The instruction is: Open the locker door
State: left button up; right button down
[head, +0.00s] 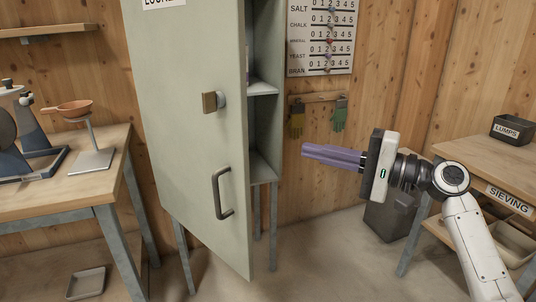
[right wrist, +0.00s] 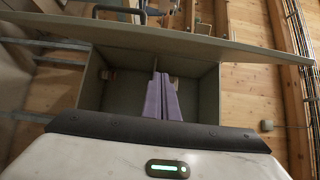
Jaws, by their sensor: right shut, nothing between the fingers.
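The pale green locker door (head: 190,130) stands partly open in the head view, with its dark bar handle (head: 222,193) low near its free edge. A wooden latch piece (head: 209,102) sits above the handle. The locker's inside (head: 264,110) shows right of the door, with shelves. My right gripper (head: 304,151) is shut and empty, its purple fingers pointing left, to the right of the opening and apart from the door. In the right wrist view the fingers (right wrist: 162,82) show before the open locker (right wrist: 205,90), the door edge (right wrist: 230,45) crossing above. My left gripper is out of view.
A workbench (head: 95,165) with a scale and a small pan stands left of the locker. At the right are a sieving bench (head: 485,160) and a grey bin (head: 388,218). Gloves (head: 339,116) hang on the back wall. The floor before the locker is clear.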

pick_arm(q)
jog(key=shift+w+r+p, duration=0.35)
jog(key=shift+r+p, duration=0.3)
pick_arm(e)
jog(key=w+a, duration=0.2)
jog(key=a, duration=0.9)
jog(key=shift+w+a+f, duration=0.1)
jog(key=shift+a, duration=0.05)
